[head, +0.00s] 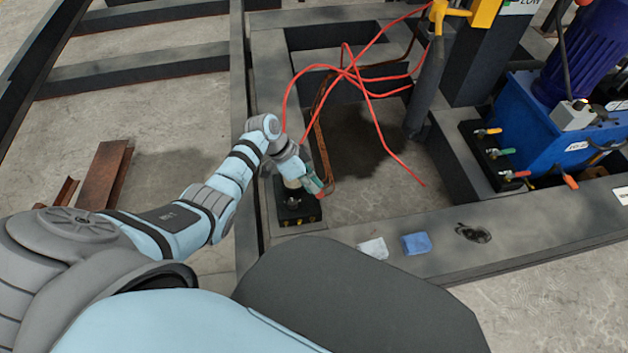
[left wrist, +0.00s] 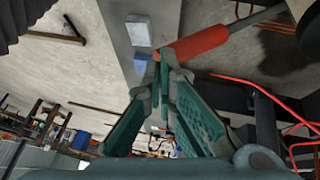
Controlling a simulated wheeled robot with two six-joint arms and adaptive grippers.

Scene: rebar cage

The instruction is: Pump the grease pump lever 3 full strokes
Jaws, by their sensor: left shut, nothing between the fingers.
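The grease pump (head: 297,212) is a small black block with brass fittings on the dark steel frame, left of centre in the head view. Its lever shows in the left wrist view as a metal rod with a red grip (left wrist: 198,45), running up to the right. My left gripper (head: 314,186) is over the pump in the head view and hides much of it. In the left wrist view its green fingers (left wrist: 163,68) are closed together, with nothing between them. Their tips are close by the free end of the red grip; I cannot tell whether they touch it. My right gripper is not in view.
Red hoses (head: 358,75) loop over the frame opening behind the pump. A white cloth (head: 373,248) and a blue cloth (head: 415,243) lie on the front beam (head: 520,226). A blue power unit (head: 540,125) with several coloured valve handles stands at the right.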

